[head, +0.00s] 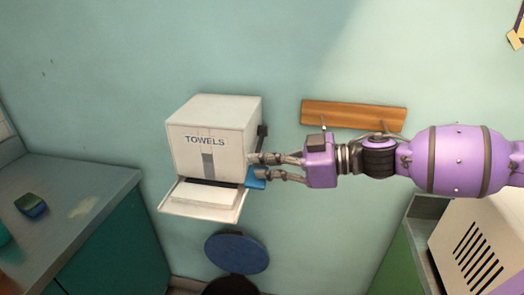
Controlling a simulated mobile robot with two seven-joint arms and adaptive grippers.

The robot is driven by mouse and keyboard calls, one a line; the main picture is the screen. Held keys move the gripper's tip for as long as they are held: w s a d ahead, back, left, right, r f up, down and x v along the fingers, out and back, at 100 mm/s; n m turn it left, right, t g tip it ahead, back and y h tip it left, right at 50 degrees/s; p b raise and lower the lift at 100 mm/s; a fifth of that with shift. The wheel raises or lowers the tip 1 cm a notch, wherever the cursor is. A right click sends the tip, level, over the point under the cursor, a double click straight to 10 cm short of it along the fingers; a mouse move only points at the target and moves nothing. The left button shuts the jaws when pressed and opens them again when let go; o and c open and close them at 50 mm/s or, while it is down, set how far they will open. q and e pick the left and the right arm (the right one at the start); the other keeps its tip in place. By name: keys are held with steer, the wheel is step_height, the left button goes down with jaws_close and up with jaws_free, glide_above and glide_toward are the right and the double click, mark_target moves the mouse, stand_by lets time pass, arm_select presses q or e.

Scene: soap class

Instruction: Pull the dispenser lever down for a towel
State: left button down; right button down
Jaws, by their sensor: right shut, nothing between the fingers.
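The white towel dispenser (188,155), marked "TOWELS", is on the wall left of centre. A dark lever-like part (262,131) stands out on its right side. A small blue piece (258,183) sits at the lower right of the dispenser; I cannot tell if it belongs to the lever. A white sheet or stack, perhaps towels (205,193), lies on the tray below. My right gripper (253,166) comes in from the right, its fingertips by the dispenser's lower right side, just above the blue piece. It is shut with nothing held. My left gripper is out of view.
A wooden board (350,113) with pegs is on the wall behind my right arm. A round blue disc (237,253) is below the dispenser. A grey counter (75,197) with a small dark block (31,206) is at left. A slotted white box (475,245) stands at right.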

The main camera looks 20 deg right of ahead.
step_height(320, 180, down, 2)
steer(key=shift+w+f, duration=0.15)
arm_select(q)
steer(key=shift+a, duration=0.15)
arm_select(e)
steer(key=shift+f, duration=0.3)
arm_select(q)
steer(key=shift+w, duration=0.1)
arm_select(e)
steer(key=shift+d, duration=0.1)
